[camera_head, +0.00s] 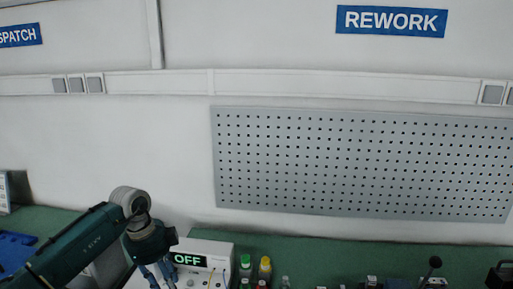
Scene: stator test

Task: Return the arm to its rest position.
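My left arm (75,246), dark green with a grey joint, comes in from the lower left. It bends at a joint in front of the left side of a white tester box. My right arm and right gripper are not in view.
The white tester (216,247) shows "OFF". Small bottles (265,268) stand right of it on the green bench (320,252). A blue item (15,250) lies at far left. A black-knobbed lever (434,263) stands at right. A pegboard (360,162) hangs on the wall.

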